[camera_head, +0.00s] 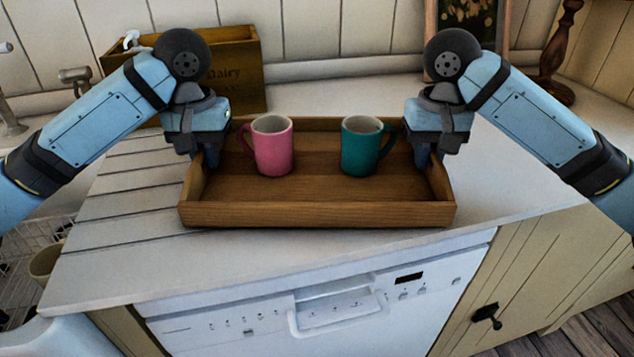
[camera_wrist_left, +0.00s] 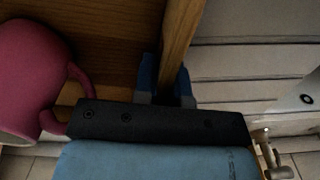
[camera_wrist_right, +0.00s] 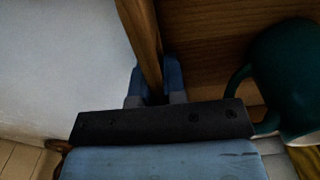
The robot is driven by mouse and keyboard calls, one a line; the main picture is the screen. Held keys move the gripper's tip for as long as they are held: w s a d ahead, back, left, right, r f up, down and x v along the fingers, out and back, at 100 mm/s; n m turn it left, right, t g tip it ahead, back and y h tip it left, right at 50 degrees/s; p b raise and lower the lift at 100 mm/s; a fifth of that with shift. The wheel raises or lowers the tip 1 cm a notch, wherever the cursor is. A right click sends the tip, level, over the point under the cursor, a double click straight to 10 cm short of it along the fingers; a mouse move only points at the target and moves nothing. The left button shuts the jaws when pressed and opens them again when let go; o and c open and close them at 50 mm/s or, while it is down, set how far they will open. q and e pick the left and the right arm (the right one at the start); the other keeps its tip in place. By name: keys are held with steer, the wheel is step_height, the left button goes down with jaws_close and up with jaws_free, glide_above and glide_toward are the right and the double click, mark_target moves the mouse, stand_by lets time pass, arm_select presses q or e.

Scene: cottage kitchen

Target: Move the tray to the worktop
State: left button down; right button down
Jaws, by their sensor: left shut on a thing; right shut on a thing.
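The wooden tray (camera_head: 318,214) is level, over or on the white worktop (camera_head: 500,205); I cannot tell whether its base touches. A pink mug (camera_head: 273,150) and a teal mug (camera_head: 362,150) stand upright in it. My left gripper (camera_head: 203,160) is shut on the tray's left side wall, which shows between its fingers in the left wrist view (camera_wrist_left: 166,85). My right gripper (camera_head: 428,160) is shut on the right side wall, as the right wrist view (camera_wrist_right: 155,85) shows. The pink mug's handle is close to my left gripper, the teal mug's close to my right.
A wooden "Dairy" box (camera_head: 230,72) stands behind on the left. A picture frame (camera_head: 465,35) and a dark turned wooden stand (camera_head: 558,60) are at the back right. A tap (camera_head: 75,78) is at the left. The white dishwasher (camera_head: 320,310) is below the front edge.

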arm_select(q)
steer(key=shift+f, duration=0.4)
arm_select(e)
steer(key=shift+f, duration=0.35)
arm_select(q)
steer(key=c, duration=1.2)
jaws_free()
arm_select(e)
steer(key=c, duration=1.2)
jaws_free()
arm_select(q)
steer(key=shift+r, duration=0.1)
step_height(320, 180, up, 12)
steer(key=shift+f, duration=0.15)
arm_select(e)
steer(key=shift+r, duration=0.25)
step_height(320, 180, up, 12)
steer(key=shift+f, duration=0.15)
